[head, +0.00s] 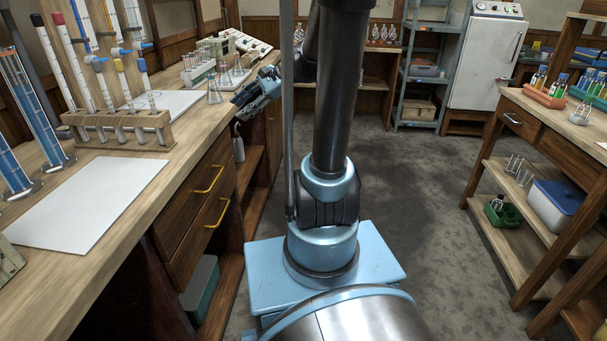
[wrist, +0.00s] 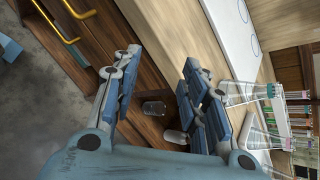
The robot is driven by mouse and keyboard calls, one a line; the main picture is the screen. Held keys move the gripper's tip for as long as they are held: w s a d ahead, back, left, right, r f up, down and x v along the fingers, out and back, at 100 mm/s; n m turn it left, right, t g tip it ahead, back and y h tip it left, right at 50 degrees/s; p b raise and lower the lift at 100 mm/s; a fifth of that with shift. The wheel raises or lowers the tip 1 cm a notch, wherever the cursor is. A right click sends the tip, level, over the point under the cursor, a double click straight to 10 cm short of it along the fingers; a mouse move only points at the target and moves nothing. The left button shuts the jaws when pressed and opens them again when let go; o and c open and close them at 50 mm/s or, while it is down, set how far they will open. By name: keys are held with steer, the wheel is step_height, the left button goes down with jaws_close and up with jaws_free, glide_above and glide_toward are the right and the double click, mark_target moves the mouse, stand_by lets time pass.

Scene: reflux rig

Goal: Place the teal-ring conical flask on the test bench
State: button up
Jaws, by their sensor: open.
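Which surface is the test bench is not marked.
A wooden tube rack (head: 120,128) and white mats (head: 85,210) lie on the left bench. Drawers with yellow handles (head: 208,180) are below its edge. A right table (head: 552,118) holds racks and a dish. The floor between is clear.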

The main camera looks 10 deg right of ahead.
steer(key=s+d+f+n+h, duration=0.5)
steer(key=s+d+f+n, duration=0.1)
steer(key=s, duration=0.5)
steer(key=s+d+f+n+h, duration=0.5)
steer(key=s+d+f, duration=0.3)
steer(key=s, duration=0.3)
steer(key=shift+d+n, duration=0.15)
steer(key=shift+n, duration=0.65)
